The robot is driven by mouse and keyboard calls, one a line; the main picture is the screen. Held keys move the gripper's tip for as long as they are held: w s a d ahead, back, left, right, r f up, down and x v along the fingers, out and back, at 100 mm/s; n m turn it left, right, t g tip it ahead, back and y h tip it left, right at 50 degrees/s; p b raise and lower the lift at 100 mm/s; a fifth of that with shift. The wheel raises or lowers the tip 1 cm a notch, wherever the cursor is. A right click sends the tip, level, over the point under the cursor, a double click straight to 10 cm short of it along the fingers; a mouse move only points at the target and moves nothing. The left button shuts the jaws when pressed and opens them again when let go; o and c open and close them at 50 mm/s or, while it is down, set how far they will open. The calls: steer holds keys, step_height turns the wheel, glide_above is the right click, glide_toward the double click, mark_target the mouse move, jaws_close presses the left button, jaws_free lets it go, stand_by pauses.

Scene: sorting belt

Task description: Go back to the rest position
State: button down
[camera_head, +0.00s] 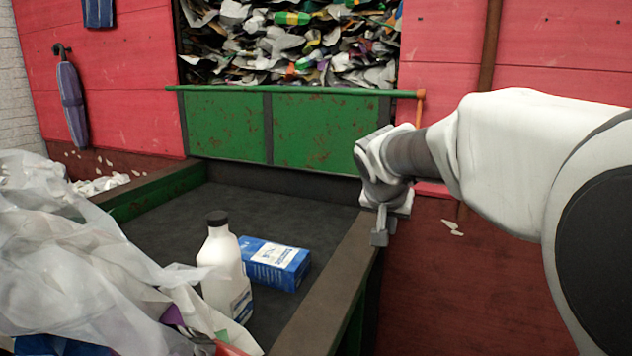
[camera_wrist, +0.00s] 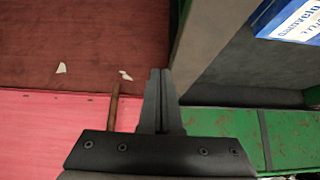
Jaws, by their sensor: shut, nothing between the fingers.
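My gripper (camera_head: 381,232) is at the end of my arm, above the right rim of the sorting belt in the head view. It points down and holds nothing. In the wrist view the two fingers of my gripper (camera_wrist: 160,78) are pressed together. A white bottle (camera_head: 221,262) with a dark cap stands upright on the dark belt (camera_head: 262,213). A blue and white carton (camera_head: 275,263) lies just right of the bottle, and its corner also shows in the wrist view (camera_wrist: 283,17). Both are left of my gripper and apart from it.
Crumpled clear plastic (camera_head: 70,262) fills the left foreground and partly overlaps the bottle's edge. A green metal barrier (camera_head: 320,130) stands behind the belt, with heaped waste (camera_head: 300,45) above it. A brown rim (camera_head: 335,285) edges the belt's right side. The far belt is clear.

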steer(key=s+f+n+g+y+b, duration=0.1)
steer(key=s+f+n+b, duration=0.15)
steer(key=s+f, duration=0.75)
steer(key=s+f+n+y+b, duration=0.1)
steer(key=s+n+y+b, duration=0.15)
steer(key=s, duration=1.65)
step_height(320, 180, up, 24)
steer(key=p, duration=2.3)
steer(key=shift+s+f+g+h+p, duration=0.15)
steer(key=shift+g+h+p, duration=0.15)
steer(key=shift+h+p, duration=0.05)
